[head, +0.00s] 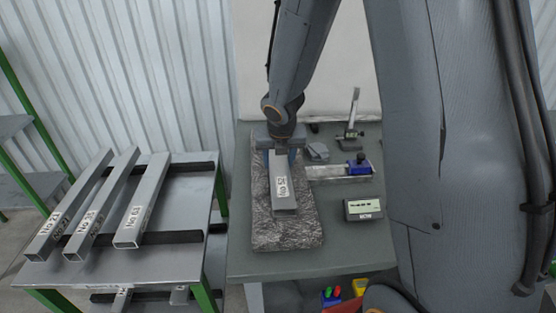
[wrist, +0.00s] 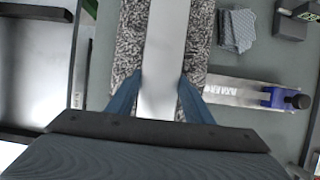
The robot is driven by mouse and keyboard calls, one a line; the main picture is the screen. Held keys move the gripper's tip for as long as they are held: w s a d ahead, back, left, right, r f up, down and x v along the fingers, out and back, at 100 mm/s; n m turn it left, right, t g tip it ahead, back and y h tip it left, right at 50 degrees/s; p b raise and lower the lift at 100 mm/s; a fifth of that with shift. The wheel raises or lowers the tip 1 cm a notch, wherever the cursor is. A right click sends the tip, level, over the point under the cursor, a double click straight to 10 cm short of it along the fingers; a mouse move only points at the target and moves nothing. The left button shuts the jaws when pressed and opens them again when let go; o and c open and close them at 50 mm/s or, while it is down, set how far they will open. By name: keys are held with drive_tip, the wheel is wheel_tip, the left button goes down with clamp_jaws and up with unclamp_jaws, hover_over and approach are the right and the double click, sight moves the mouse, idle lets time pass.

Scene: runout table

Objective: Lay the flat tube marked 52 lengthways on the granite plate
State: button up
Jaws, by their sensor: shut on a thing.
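The flat grey tube (head: 284,201), with a white label that reads No 52 upside down, lies over the granite plate (head: 270,238), its length running along the plate's length. My gripper (head: 283,152) is shut on the tube near its far end. In the wrist view the blue fingers of my gripper (wrist: 160,88) press on both sides of the tube (wrist: 166,40), and speckled granite (wrist: 130,50) shows on either side of it. I cannot tell whether the tube's underside touches the plate.
Three labelled tubes (head: 145,200) lie on dark bars on the left table (head: 185,262).

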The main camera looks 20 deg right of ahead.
drive_tip(key=shift+f, duration=0.25)
drive_tip(key=o, duration=1.6)
drive_tip(key=shift+c, duration=0.2)
drive_tip(key=p+v, duration=0.3)
drive_tip(key=v, duration=0.5)
